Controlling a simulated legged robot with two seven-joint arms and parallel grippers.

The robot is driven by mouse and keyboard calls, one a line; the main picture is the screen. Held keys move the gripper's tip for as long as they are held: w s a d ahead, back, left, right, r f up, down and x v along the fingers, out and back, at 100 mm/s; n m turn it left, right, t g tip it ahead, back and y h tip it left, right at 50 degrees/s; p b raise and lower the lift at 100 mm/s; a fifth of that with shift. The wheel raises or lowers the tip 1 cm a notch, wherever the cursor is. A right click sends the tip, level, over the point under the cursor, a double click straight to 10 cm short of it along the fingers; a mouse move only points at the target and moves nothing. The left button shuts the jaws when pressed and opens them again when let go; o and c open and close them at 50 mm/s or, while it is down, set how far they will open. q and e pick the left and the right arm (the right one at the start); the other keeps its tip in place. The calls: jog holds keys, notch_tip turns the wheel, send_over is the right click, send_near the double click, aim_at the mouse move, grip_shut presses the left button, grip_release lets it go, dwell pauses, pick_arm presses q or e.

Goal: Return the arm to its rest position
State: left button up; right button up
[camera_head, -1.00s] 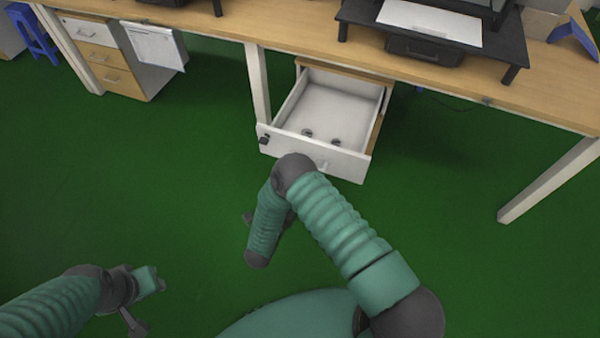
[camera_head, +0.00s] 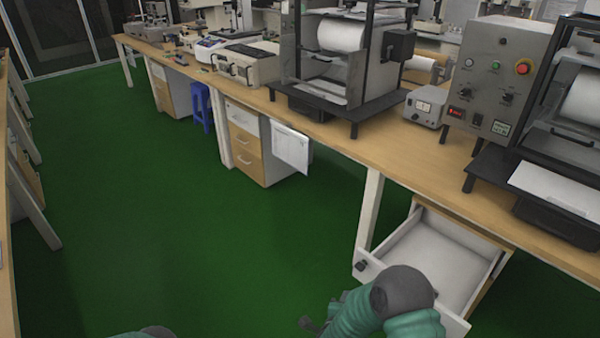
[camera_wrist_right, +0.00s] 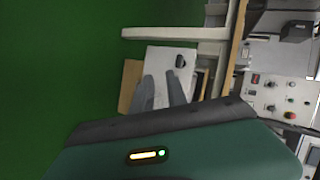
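My right arm (camera_head: 402,292) comes up from the bottom of the head view, bent in front of the open white drawer (camera_head: 440,250). The arm covers part of the drawer front. In the right wrist view, my right gripper (camera_wrist_right: 162,80) has its two grey fingers apart, with nothing seen between them. Behind them the white drawer front with its dark lock (camera_wrist_right: 180,61) shows. A sliver of my left arm (camera_head: 150,332) shows at the bottom edge of the head view. My left gripper is out of the picture.
A long wooden bench (camera_head: 340,145) carries machines and a grey control box (camera_head: 495,85) with a red button. A white table leg (camera_head: 369,208) stands left of the drawer. A drawer cabinet (camera_head: 248,148) and blue stool (camera_head: 201,106) stand farther off. The green floor (camera_head: 190,240) is clear.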

jog(key=s+a+r+n+g+y, duration=0.25)
jog(key=s+r+n+y, duration=0.25)
jog(key=r+n, duration=0.55)
jog(key=s+d+r+n+g, duration=0.25)
jog(key=s+n, duration=0.25)
jog(key=s, duration=0.4)
jog(key=s+d+r+n+g, duration=0.1)
jog(key=s+d+n+g, duration=0.35)
jog(key=s, duration=0.55)
notch_tip(320, 180, up, 18)
jog(key=p, duration=1.8)
jog(key=shift+w+a+f, duration=0.15)
jog(key=shift+w+a, duration=0.15)
jog(key=shift+w, duration=0.1)
jog(key=shift+t, duration=0.25)
